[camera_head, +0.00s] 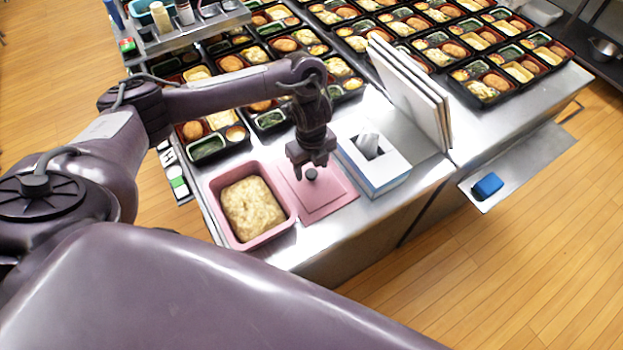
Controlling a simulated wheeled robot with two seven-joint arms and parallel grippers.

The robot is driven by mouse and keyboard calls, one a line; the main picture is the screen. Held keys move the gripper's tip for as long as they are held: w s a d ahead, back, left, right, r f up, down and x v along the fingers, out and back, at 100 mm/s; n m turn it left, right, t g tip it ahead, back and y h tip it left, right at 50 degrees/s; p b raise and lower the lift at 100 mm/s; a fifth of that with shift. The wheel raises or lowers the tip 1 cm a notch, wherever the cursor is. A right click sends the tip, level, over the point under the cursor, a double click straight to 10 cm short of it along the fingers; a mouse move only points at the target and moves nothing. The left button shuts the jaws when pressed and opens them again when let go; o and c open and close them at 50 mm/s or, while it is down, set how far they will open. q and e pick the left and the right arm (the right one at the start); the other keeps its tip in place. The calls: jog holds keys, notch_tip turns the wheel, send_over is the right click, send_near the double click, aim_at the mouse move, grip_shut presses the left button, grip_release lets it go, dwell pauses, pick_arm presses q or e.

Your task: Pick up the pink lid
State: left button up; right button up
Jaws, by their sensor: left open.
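The pink lid (322,203) lies flat on the steel counter, a square plate with a dark round knob (311,174) near its middle. My left gripper (312,165) points down right over the knob, its fingers open around or just above it; I cannot tell which. The gripper hides the far part of the lid. A pink container (217,203) filled with a pale yellow mash (251,207) stands directly left of the lid. My right gripper does not show.
A white-and-blue tissue box (384,178) stands close to the lid's right side. White upright panels (418,95) stand behind it. Many filled bento trays (487,90) cover the back of the counter (435,172). A blue object (487,186) lies on a side shelf.

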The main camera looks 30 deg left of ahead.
pick_arm(q)
notch_tip(320, 180, down, 2)
jog(key=shift+f, duration=0.3)
jog(key=shift+c, duration=0.9)
jog(key=c, duration=0.9)
jog(key=shift+c, duration=0.5)
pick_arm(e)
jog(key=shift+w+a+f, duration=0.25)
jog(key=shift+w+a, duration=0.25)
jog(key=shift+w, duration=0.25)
